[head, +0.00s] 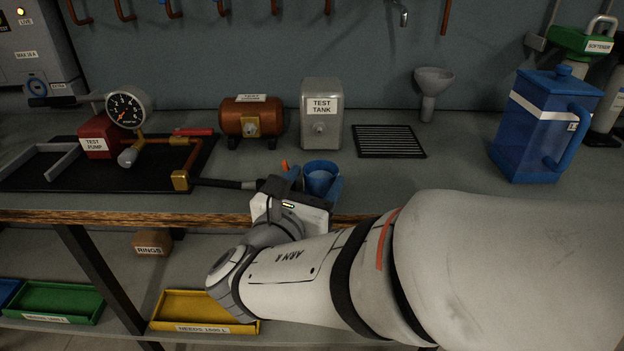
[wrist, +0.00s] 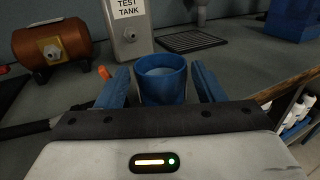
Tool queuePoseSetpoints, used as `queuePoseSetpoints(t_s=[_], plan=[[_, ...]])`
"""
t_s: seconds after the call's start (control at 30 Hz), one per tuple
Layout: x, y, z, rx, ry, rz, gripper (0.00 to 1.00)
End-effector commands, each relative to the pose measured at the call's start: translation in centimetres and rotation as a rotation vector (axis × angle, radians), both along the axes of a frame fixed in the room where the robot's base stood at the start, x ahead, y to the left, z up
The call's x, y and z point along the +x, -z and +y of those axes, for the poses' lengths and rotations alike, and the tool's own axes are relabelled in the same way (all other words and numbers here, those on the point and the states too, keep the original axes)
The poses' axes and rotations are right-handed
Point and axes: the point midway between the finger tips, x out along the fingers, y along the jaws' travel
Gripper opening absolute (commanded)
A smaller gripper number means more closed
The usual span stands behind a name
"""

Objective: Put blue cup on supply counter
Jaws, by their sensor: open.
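The blue cup (head: 319,178) stands upright on the grey counter (head: 410,185) near its front edge, in front of the test tank. In the wrist view the cup (wrist: 162,82) sits between the two blue fingers of my gripper (wrist: 160,88). A gap shows on each side of the cup, wider on the right. In the head view my gripper (head: 314,182) reaches over the counter edge around the cup, its fingers open. The cup's lower part is hidden by my gripper. No sign reading supply counter is in view.
The test tank (head: 321,115) and a copper tank (head: 252,120) stand behind the cup. A test pump with gauge (head: 126,108) is at left, its hose ending near my gripper. A drain grate (head: 389,141), a funnel (head: 431,90) and a blue jug (head: 545,125) are at right.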

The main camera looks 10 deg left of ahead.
Motion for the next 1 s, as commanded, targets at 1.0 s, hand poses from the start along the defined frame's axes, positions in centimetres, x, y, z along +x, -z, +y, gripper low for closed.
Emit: queuePoseSetpoints(t_s=[1.0], plan=[[-6.6,0.0,1.1,0.000,-0.001,0.000,0.62]])
